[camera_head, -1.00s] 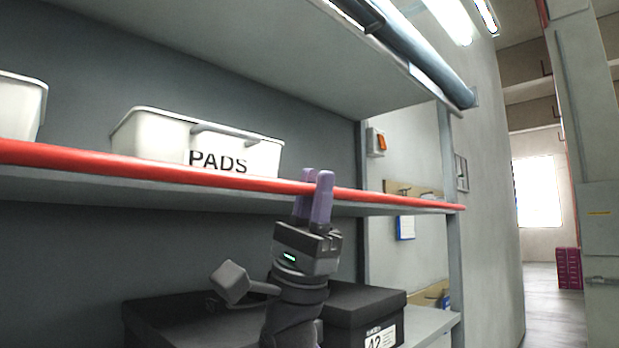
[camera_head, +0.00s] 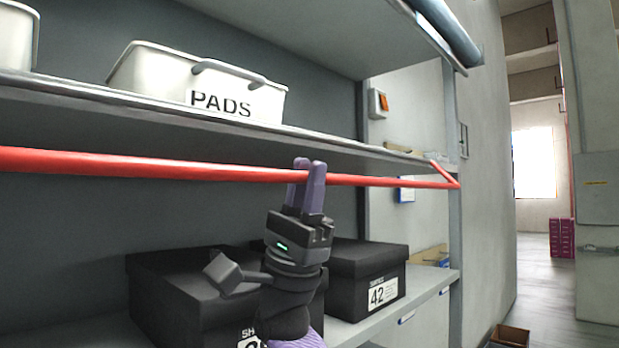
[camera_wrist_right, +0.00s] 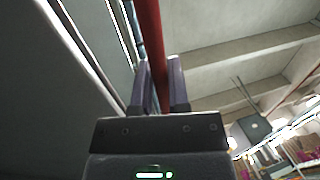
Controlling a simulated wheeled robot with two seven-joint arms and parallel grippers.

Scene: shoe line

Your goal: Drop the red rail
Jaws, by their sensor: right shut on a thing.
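The red rail (camera_head: 230,173) runs across the front of the shelf in the head view, now below the edge of the middle shelf (camera_head: 330,146). At its right end it bends back to the shelf post. My right gripper (camera_head: 307,174) is shut on the rail, its purple fingers upright on either side of the bar. In the right wrist view the rail (camera_wrist_right: 150,50) passes between the two fingers (camera_wrist_right: 160,90). My left gripper is not in view.
A white bin marked PADS (camera_head: 150,75) stands on the middle shelf, with part of another white bin (camera_head: 15,38) at the left. Black shoe boxes (camera_head: 180,265) (camera_head: 365,258) sit on the lower shelf behind my right arm. An open aisle lies at the right.

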